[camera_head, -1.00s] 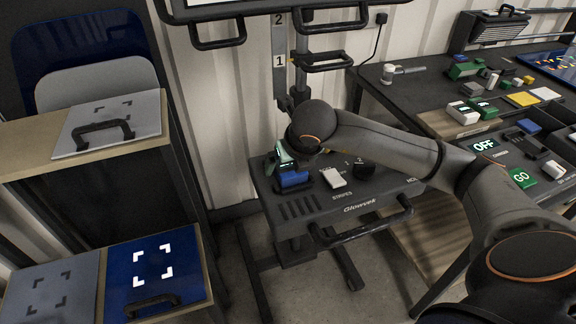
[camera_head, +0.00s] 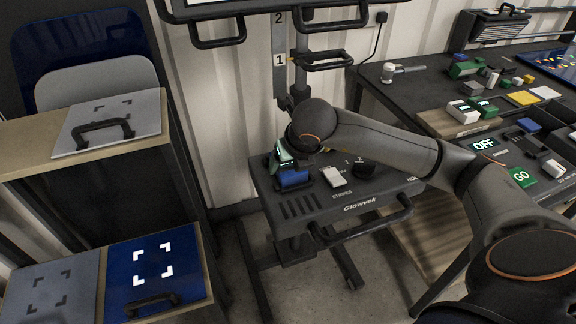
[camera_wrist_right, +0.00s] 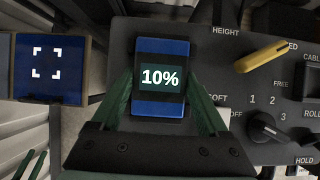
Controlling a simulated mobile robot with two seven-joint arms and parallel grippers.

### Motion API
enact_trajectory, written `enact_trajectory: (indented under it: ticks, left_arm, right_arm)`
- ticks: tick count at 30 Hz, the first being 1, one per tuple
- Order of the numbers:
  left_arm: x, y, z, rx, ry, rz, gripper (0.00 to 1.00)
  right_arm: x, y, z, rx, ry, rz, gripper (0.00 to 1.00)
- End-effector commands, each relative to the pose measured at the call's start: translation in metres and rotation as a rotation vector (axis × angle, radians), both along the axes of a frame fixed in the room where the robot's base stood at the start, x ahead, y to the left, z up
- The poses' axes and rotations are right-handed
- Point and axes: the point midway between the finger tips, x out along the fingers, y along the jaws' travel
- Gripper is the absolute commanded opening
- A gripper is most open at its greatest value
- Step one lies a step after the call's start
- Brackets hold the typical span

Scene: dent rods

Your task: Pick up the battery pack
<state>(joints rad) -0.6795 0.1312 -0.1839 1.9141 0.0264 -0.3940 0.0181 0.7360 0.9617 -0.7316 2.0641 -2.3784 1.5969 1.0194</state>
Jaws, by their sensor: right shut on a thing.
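The battery pack (camera_wrist_right: 160,105) is a blue block with a dark display reading 10%, seen in the right wrist view. It is at the console, and in the head view its blue face (camera_head: 292,180) shows at the console's left side. My right gripper (camera_wrist_right: 160,78) has its green fingers on both sides of the pack, shut on it. In the head view my right gripper (camera_head: 283,158) is partly hidden by its own wrist. I cannot tell whether the pack is still seated or slightly raised.
The dark console (camera_head: 345,200) has a white switch (camera_head: 333,176), a dark knob (camera_head: 364,168) and a front handle. A yellow lever (camera_wrist_right: 250,57) is right of the pack. A blue panel (camera_head: 125,270) lies at lower left. A cluttered bench (camera_head: 430,95) stands right.

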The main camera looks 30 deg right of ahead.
Motion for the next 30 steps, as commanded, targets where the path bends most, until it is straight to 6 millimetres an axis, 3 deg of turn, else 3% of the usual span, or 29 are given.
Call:
enact_trajectory:
  ticks: [3, 13, 20, 27, 30]
  left_arm:
    - [0.0, 0.0, 0.0, 0.0, 0.0, 0.0, 0.5]
    - [0.0, 0.0, 0.0, 0.0, 0.0, 0.0, 0.5]
    - [0.0, 0.0, 0.0, 0.0, 0.0, 0.0, 0.5]
    - [0.0, 0.0, -0.008, 0.0, -0.001, 0.0, 0.5]
    - [0.0, 0.0, -0.016, 0.0, -0.001, 0.0, 0.5]
  right_arm:
    - [0.001, 0.0, 0.002, 0.0, -0.004, 0.0, 0.0]
    - [0.001, 0.0, 0.006, 0.001, -0.005, -0.001, 0.0]
    - [0.002, 0.0, 0.035, 0.001, -0.009, -0.001, 0.0]
    - [-0.04, -0.029, 0.09, -0.006, -0.012, -0.005, 0.0]
    - [-0.061, -0.042, 0.098, -0.008, -0.005, -0.005, 0.0]
